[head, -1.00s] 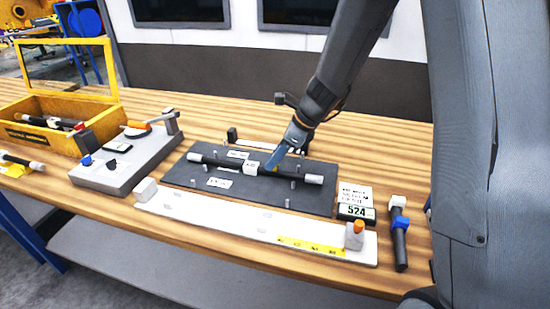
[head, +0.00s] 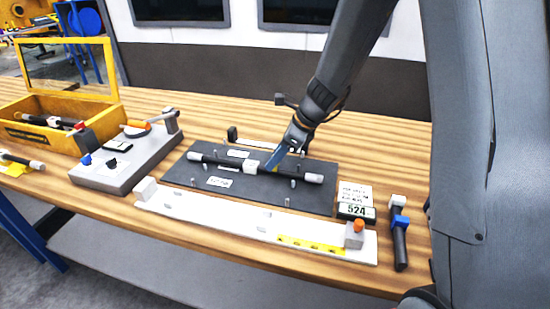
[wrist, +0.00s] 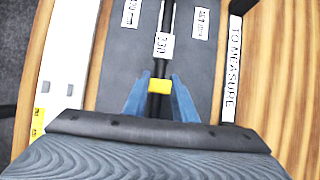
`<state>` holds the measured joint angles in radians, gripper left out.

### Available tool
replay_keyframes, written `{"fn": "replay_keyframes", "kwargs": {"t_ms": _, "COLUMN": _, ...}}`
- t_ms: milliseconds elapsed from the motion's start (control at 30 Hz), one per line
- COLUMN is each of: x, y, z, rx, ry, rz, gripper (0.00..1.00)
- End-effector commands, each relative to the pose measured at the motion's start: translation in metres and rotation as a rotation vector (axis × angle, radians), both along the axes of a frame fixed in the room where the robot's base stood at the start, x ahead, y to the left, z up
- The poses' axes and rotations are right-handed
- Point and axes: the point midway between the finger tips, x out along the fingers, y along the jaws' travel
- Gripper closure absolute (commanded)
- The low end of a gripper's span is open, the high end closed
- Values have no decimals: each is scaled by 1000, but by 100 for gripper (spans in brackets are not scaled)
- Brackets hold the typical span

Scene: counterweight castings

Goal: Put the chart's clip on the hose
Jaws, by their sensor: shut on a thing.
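The hose (head: 222,162) is a black rod with pale ends lying across a dark board (head: 230,195). A white tag (head: 250,168) sits on it near the middle and reads 330 in the wrist view (wrist: 164,46). My gripper (head: 272,164) points down at the hose just right of this tag. In the wrist view its blue fingers (wrist: 160,98) are shut on a small yellow clip (wrist: 159,86), which is at the hose, apart from the tag. Whether the clip is fully seated is hidden. A card (head: 355,193) with small unreadable print stands above a 524 display (head: 357,211).
A long white rail (head: 220,218) with an orange-topped block (head: 355,234) lies in front. A rod with a blue clip (head: 399,222) lies at the right. A grey fixture (head: 120,170) and an open yellow box (head: 62,140) stand left. A TO MEASURE strip (wrist: 232,65) lies alongside the board.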

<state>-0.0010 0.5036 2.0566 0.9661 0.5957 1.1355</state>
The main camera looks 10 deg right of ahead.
Motion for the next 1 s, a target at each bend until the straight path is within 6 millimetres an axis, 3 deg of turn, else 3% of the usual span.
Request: {"fn": "replay_keyframes", "kwargs": {"t_ms": 1000, "x": 0, "y": 0, "z": -14, "rx": 0, "ry": 0, "rz": -1, "gripper": 88}}
